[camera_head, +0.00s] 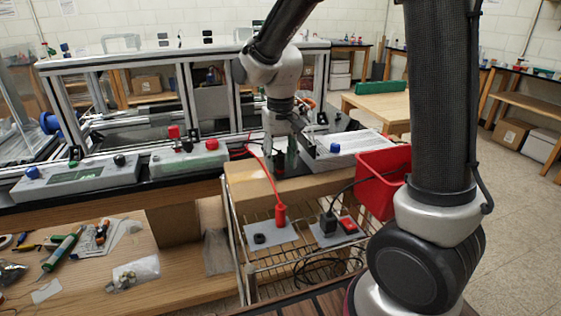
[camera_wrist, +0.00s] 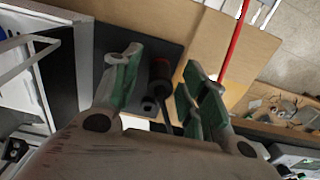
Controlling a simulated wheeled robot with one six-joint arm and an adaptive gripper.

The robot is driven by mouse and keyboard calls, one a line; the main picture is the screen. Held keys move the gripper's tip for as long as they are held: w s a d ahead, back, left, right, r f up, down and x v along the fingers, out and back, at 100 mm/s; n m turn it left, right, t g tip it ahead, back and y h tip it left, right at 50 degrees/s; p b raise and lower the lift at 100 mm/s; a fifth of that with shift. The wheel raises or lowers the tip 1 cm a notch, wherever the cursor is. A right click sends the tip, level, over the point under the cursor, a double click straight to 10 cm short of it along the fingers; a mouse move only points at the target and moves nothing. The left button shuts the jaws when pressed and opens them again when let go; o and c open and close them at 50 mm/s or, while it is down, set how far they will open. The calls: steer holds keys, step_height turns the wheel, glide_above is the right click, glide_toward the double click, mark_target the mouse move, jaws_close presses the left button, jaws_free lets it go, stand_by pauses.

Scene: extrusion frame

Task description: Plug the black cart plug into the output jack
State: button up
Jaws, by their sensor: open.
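My gripper (camera_wrist: 160,80) is open, its green-padded fingers on either side of a dark cylindrical piece (camera_wrist: 158,72) with a reddish band. A smaller black round piece (camera_wrist: 148,103) is beside it. I cannot tell whether either piece is the output jack or a plug. In the head view my gripper (camera_head: 285,158) points down over the bench's front edge, and its fingertips are hard to make out. A black plug (camera_head: 328,222) stands upright on a grey plate on the wire cart, with a black cable. It is apart from my gripper.
A red plug (camera_head: 280,215) with a red cable stands on another grey plate (camera_head: 268,234). The cable rises close left of my gripper. A red bin (camera_head: 383,180) is right of the cart. Control boxes (camera_head: 190,157) line the bench, with an extrusion frame (camera_head: 185,65) behind.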

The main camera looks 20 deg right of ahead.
mark_target(280, 154)
steer(key=shift+c, duration=0.2)
stand_by(0.3)
jaws_close()
steer(key=shift+r, duration=0.1)
steer(key=shift+r, duration=2.9)
steer(key=w+r, duration=0.1)
steer(key=w, duration=0.5)
steer(key=shift+w, duration=0.15)
